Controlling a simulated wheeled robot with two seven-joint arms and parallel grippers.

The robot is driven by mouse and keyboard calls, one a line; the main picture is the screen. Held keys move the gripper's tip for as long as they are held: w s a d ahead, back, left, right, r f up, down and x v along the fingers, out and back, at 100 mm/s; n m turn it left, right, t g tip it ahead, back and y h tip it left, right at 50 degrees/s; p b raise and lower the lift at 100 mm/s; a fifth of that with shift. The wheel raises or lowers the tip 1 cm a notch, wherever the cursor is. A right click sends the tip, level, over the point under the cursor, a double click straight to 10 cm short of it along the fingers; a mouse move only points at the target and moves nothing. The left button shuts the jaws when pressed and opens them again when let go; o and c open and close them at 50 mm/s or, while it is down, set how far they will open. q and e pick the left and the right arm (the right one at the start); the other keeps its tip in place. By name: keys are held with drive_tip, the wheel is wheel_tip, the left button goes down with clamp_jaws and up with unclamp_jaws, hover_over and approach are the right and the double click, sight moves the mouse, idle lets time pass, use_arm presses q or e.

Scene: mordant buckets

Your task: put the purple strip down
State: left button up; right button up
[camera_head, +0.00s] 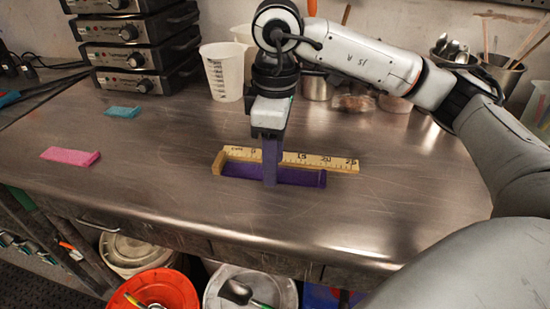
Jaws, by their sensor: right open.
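The purple strip (300,177) lies flat on the metal table along the front of a wooden ruler (320,162) with black numbers. Its left end is near the ruler's raised wooden end block. My right gripper (270,180) points straight down over the strip's left-middle part, with its fingers in front of the strip and ruler. It is open, though only one finger shows clearly and the other is hidden. My left gripper is not in view.
A pink strip (70,156) and a teal strip (123,112) lie on the table (150,185) at left. A measuring beaker (223,72) and stacked black units (138,55) stand behind. Buckets, including an orange one (160,285), stand below the front edge. The front left tabletop is clear.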

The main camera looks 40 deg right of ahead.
drive_tip(key=shift+s+f+p, duration=0.1)
drive_tip(key=shift+f+p, duration=0.15)
drive_tip(key=shift+p, duration=0.15)
drive_tip(key=r, duration=0.4)
drive_tip(key=shift+w+d+r, duration=0.2)
drive_tip(key=shift+w+r, duration=0.1)
drive_tip(key=shift+w, duration=0.05)
use_arm(q)
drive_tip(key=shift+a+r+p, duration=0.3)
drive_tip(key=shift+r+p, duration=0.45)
drive_tip(key=shift+p, duration=0.4)
use_arm(e)
wheel_tip(320, 180, up, 8)
drive_tip(key=shift+s+f, duration=0.2)
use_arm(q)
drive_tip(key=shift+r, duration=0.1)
